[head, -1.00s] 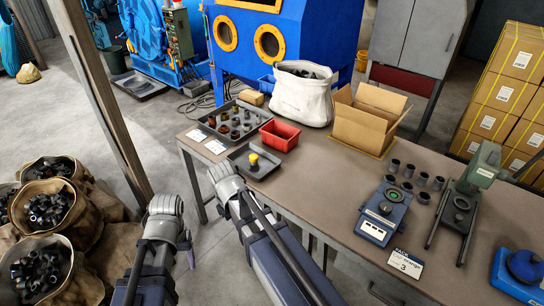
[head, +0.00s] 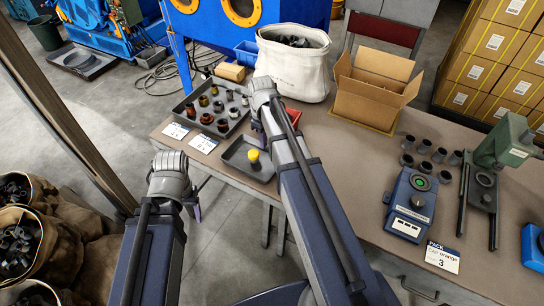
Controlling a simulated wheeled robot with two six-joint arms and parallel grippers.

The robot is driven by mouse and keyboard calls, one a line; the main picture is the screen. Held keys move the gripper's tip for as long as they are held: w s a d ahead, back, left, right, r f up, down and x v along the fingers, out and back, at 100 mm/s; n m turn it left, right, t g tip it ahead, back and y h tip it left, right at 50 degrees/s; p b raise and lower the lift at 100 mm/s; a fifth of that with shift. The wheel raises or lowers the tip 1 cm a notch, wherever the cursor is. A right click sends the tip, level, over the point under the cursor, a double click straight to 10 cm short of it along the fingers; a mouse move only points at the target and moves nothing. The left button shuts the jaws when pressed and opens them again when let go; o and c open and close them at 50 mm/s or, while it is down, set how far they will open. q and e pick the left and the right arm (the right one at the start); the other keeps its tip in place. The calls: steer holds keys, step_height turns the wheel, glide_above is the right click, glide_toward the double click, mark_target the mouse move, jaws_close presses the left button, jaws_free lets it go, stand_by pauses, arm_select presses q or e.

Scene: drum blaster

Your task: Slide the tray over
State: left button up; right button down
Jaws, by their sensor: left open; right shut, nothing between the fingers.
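A small grey tray (head: 236,160) with a yellow-topped piece (head: 254,159) lies near the table's left front edge. A larger grey tray (head: 183,112) holding several dark, brown and pale caps lies behind it. The task does not say which tray is meant. My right gripper (head: 256,122) is shut and empty, above the table by the larger tray's right edge; contact cannot be told. My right arm covers the small tray's right side and most of a red bin (head: 295,115). My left gripper (head: 194,206) is open, off the table's front left edge, pointing away from me.
A white sack (head: 292,70) and an open carton (head: 376,88) stand at the back. A blue device (head: 411,205), several dark cups (head: 424,147) and a green press (head: 503,140) occupy the right. Sacks of dark parts (head: 18,240) stand on the floor at left.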

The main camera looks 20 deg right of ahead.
mark_target(264, 165)
step_height(264, 165, down, 10)
steer(key=b, duration=1)
steer(key=shift+f+b, duration=0.25)
steer(key=shift+b, duration=0.05)
steer(key=s+d, duration=0.2)
steer(key=s, duration=0.1)
steer(key=shift+s+d+r+p, duration=0.15)
steer(key=shift+s+r+p, duration=0.05)
steer(key=shift+r+p, duration=0.15)
